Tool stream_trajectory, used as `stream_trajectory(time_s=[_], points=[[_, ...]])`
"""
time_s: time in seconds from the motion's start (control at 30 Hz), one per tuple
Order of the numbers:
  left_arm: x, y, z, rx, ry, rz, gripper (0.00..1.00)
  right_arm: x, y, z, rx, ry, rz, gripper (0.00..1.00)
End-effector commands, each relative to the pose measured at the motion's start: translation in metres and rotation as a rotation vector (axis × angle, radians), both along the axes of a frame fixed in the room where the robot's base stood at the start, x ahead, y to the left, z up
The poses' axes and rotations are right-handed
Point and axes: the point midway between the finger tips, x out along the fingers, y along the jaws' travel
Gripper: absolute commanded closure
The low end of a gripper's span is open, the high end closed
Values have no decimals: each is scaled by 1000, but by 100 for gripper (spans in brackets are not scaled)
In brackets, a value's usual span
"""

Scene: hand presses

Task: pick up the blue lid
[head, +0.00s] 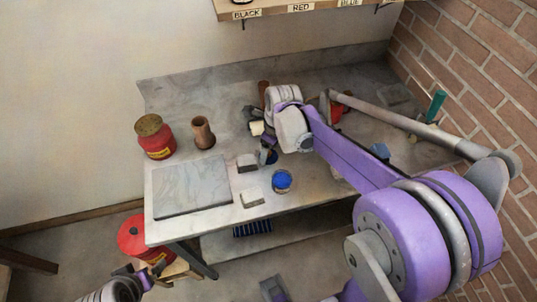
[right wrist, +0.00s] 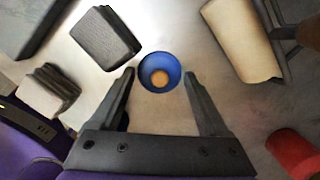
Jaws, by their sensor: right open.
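The blue lid (right wrist: 146,83) is round, with an orange-brown knob or centre, and lies on the grey tabletop in the right wrist view. My right gripper (right wrist: 160,75) is open, with one dark finger on each side of the lid and visible gaps between. In the head view the lid (head: 271,157) is small and dark blue, partly hidden by my right gripper (head: 264,148). My left gripper (head: 152,270) is at the lower left of the head view, away from the lid, and its jaws are unclear.
A tin with bright blue contents (head: 282,180) stands near the table's front edge. Blocks (right wrist: 105,38) sit left of the lid, and a cream cylinder (right wrist: 240,40) lies to its right. A red can (head: 156,140) and a brown cup (head: 202,133) stand farther left.

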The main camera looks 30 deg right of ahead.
Motion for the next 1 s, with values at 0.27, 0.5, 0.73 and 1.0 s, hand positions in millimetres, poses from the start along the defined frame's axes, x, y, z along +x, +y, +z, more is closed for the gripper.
stream_trajectory(time_s=[0.27,0.5,0.73,1.0], points=[[0,0,0,0,0,0,2,0,0,-1,0,0,0,32],[0,0,0,0,0,0,2,0,0,0,0,0,0,75],[0,0,0,0,0,0,2,0,0,-1,0,0,0,100],[0,0,0,0,0,0,2,-1,0,-2,0,1,1,100]])
